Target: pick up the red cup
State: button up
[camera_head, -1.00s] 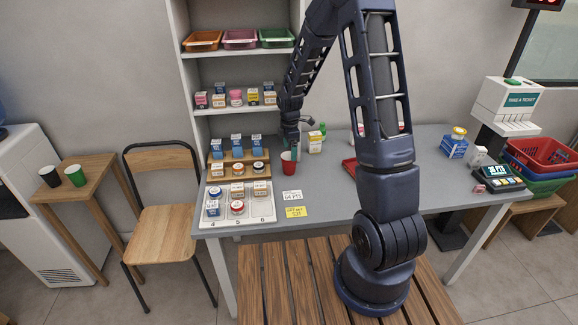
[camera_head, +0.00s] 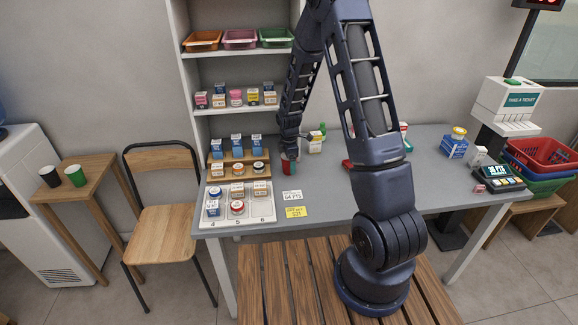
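The red cup (camera_head: 286,168) stands on the grey counter, just right of the wooden stepped rack. My gripper (camera_head: 289,160) points down right at the cup, and its fingers overlap the cup in this view. Part of the cup is hidden behind the gripper. The fingers are small and dark here, so I cannot tell whether they are open or closed on the cup.
Left of the cup are a wooden rack (camera_head: 262,177) with boxes and jars and a white numbered tray (camera_head: 262,210). A white box (camera_head: 315,143) and a green bottle (camera_head: 323,129) stand behind to the right.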

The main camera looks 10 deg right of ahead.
jog(key=c, duration=0.9)
jog(key=shift+o, duration=0.2)
jog(key=shift+r, duration=0.1)
